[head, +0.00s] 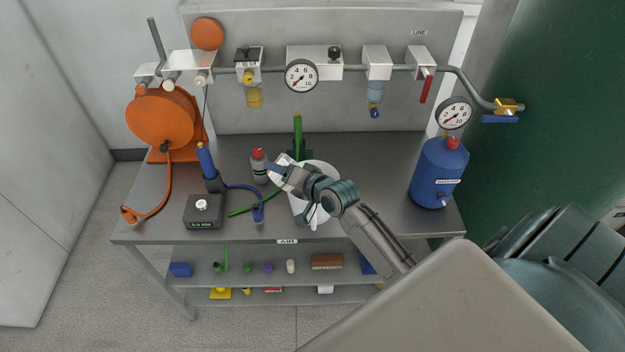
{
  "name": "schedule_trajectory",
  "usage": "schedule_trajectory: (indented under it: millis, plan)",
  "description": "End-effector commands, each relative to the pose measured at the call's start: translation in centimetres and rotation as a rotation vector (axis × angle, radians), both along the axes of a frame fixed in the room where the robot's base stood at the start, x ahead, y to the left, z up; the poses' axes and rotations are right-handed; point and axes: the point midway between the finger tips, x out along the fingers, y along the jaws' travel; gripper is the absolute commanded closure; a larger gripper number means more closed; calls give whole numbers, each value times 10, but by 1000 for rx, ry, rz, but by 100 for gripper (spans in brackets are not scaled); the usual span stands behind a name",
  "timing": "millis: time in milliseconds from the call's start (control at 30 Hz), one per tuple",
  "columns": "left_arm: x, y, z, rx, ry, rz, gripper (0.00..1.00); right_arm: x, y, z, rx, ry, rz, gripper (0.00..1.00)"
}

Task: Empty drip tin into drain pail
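A white round container (323,168), which looks like the drain pail, stands on the grey bench right of centre. My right arm crosses over it and hides much of its opening and front. My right gripper (276,171) reaches left past its rim, close to a grey bottle with a red cap (259,167). The fingertips are small and pale, and I cannot tell whether they are open or shut, or whether they hold anything. I cannot make out the drip tin; it may be hidden by the arm or gripper. My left gripper is not in view.
On the grey bench (385,205) stand a green upright tool (298,138), a blue-handled tool (206,160), a dark box (203,211), an orange hose reel (163,120) and a blue tank (439,172). An air line with gauges (301,76) runs behind. The bench between pail and tank is clear.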

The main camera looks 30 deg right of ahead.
Motion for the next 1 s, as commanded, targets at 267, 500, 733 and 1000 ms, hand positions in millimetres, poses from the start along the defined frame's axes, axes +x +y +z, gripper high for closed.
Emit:
schedule_trajectory:
  millis: [267, 500, 733, 1000]
  plan:
    - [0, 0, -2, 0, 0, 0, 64, 0, 0, 2, 27, -2, -1, 57]
    - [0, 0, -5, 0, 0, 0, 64, 0, -1, 3, 52, -3, 0, 57]
    - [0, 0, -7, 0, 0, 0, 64, 0, -1, 4, 74, -3, 0, 57]
    - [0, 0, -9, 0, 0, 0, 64, 0, -2, 6, 102, -5, 0, 57]
